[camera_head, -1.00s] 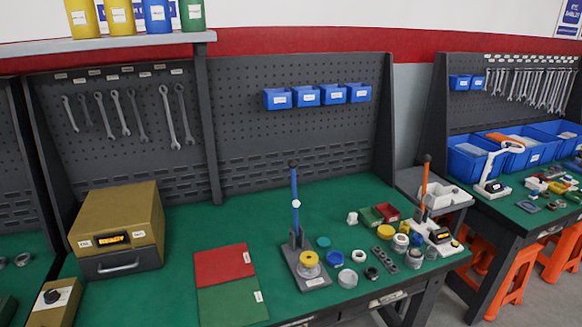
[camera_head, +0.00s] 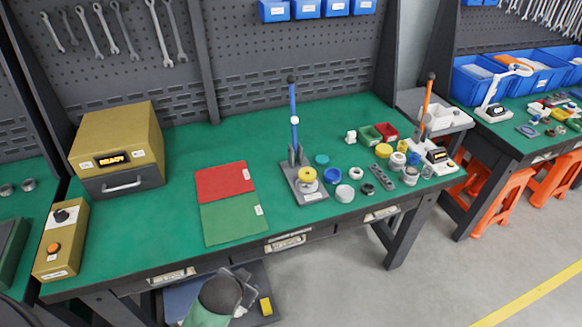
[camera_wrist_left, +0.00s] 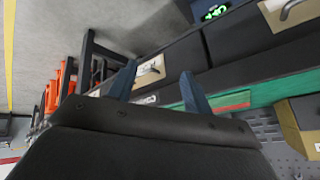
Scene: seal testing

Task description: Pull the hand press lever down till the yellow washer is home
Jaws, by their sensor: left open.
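The hand press (camera_head: 297,160) stands on the green bench top, right of the red and green mats. Its blue lever (camera_head: 294,105) with a black knob points nearly straight up. The yellow washer (camera_head: 307,175) sits on top of a pale part on the press base; whether it is seated cannot be told. My left gripper (camera_head: 243,285) is low in front of the bench's front edge, well apart from the press. In the left wrist view its two fingers (camera_wrist_left: 158,72) are apart with nothing between them. My right gripper is in neither view.
A gold box with a display (camera_head: 118,148) and a control box (camera_head: 62,240) stand at left. Drawers (camera_head: 290,242) line the bench front. The mats (camera_head: 228,200) are bare.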

